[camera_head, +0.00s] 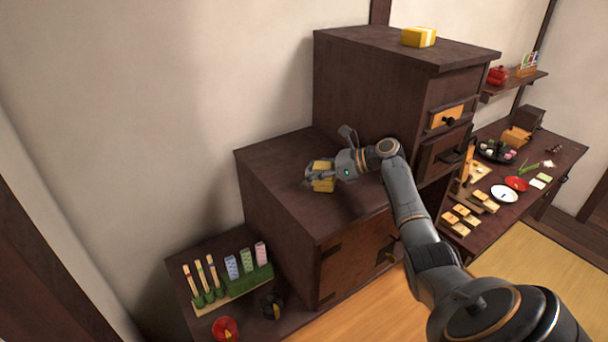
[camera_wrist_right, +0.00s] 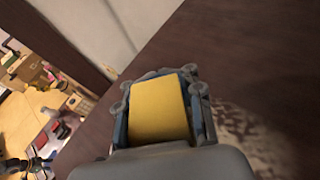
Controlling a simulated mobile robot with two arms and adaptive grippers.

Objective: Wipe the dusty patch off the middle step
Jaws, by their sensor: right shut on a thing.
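The step chest of dark wood rises in levels; its middle step (camera_head: 272,160) has a flat top. My right gripper (camera_head: 318,180) is over that top and shut on a yellow sponge-like block (camera_head: 322,167). The block also shows between the fingers in the right wrist view (camera_wrist_right: 160,108). It is low over the step, but I cannot tell whether it touches. A pale, speckled dusty patch (camera_wrist_right: 245,132) lies on the dark wood to the right of the gripper in the wrist view, partly hidden by it. In the head view I cannot make the patch out clearly. My left gripper is not in view.
The tall step (camera_head: 365,75) stands behind on the right, with a yellow box (camera_head: 418,37) on top. The low step (camera_head: 185,270) holds a green stand (camera_head: 258,277) and a red bowl (camera_head: 225,328). A long counter with dishes (camera_head: 504,193) is at right.

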